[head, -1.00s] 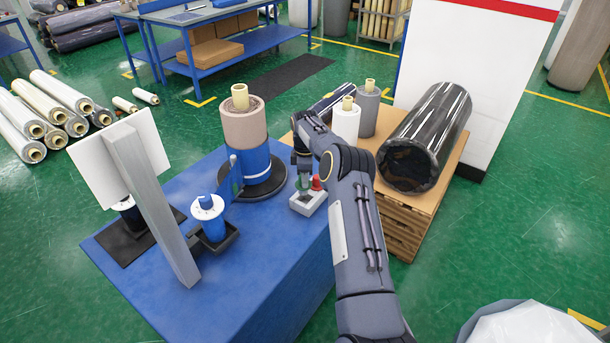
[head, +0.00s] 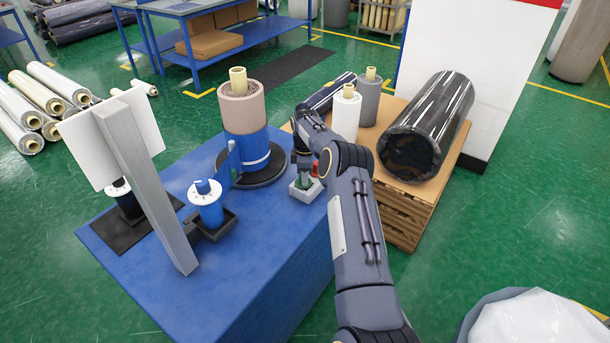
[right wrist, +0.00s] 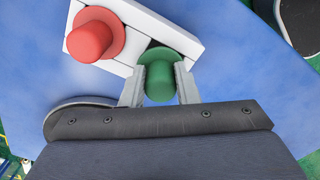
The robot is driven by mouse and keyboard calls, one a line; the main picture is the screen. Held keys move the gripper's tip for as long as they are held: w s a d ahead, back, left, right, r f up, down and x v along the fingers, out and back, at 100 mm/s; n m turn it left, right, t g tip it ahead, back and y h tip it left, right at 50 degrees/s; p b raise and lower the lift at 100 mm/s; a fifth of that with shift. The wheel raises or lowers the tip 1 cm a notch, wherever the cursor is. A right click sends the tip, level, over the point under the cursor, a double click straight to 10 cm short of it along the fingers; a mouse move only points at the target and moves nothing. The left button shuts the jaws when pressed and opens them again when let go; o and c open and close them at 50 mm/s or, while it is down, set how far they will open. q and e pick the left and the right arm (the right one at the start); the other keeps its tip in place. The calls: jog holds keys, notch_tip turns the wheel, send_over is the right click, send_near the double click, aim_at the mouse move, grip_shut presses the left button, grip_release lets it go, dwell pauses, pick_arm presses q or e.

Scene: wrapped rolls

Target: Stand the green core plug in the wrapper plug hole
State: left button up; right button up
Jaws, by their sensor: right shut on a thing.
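The green core plug (right wrist: 160,78) is between the two fingers of my right gripper (right wrist: 158,88), which is shut on it. In the head view my right gripper (head: 303,172) is at the small white block (head: 309,192) on the blue table, with a bit of the green plug (head: 303,183) showing. A red plug (right wrist: 90,40) stands in the left part of the block (right wrist: 180,32). The green plug's wide flange overlaps the block's near edge; whether it is seated or clear of the block I cannot tell. No empty plug hole shows clearly. My left gripper is not in view.
A brown roll (head: 242,108) with blue film stands on a dark turntable (head: 268,172) left of the block. A blue-and-white spool (head: 206,205) and a grey post (head: 145,185) stand further left. A pallet (head: 400,200) with wrapped rolls is at right. The table's front is clear.

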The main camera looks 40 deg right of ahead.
jog(key=shift+f, duration=0.3)
dwell(0.4)
jog(key=o, duration=1)
jog(key=shift+r, duration=0.1)
notch_tip(320, 180, up, 8)
jog(key=shift+f+b, duration=0.15)
jog(key=shift+b, duration=0.5)
